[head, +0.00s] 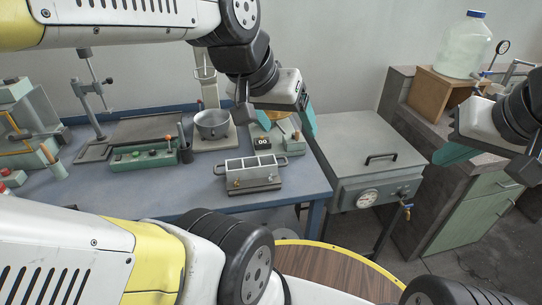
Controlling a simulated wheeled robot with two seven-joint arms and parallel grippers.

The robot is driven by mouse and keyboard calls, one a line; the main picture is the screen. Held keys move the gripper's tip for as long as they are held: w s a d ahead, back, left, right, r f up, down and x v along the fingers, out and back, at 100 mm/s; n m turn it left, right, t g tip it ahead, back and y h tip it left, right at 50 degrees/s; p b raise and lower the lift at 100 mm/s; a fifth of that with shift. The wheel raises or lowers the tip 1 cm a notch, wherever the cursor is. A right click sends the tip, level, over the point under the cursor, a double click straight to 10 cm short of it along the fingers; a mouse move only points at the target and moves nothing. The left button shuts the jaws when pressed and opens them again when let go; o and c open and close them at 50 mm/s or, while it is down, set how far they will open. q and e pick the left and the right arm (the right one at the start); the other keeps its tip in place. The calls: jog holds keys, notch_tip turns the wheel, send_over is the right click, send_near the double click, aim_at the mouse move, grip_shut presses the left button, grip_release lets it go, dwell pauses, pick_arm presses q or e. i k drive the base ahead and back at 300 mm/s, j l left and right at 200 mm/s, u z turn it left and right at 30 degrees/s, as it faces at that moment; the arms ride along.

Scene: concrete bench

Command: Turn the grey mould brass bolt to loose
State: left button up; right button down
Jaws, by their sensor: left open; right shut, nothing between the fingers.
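The grey mould (254,163) stands near the front edge of the blue bench top. It is a small box with several open compartments and a handle at each end. A small brass bolt (236,184) shows low on its front face, towards the left. How far the bolt is turned is too small to tell. My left gripper (287,120) is open and empty, above and behind the mould's right end, apart from it. My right gripper (456,154) is shut and empty, far to the right of the mould, near the green cabinet.
A steel pot (212,124) stands behind the mould, and a green control box (144,158) lies to its left. A dark display (263,143) is close behind it. A grey chest with a gauge (366,160) stands right of the blue bench (150,196). The bench top before the mould is clear.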

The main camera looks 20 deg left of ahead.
aim_at(254, 172)
jog(key=k+u, duration=0.1)
jog(key=u, duration=0.25)
jog(key=j+u, duration=0.1)
jog(key=u, duration=0.25)
jog(key=k+j+u, duration=0.1)
jog(key=u, duration=0.25)
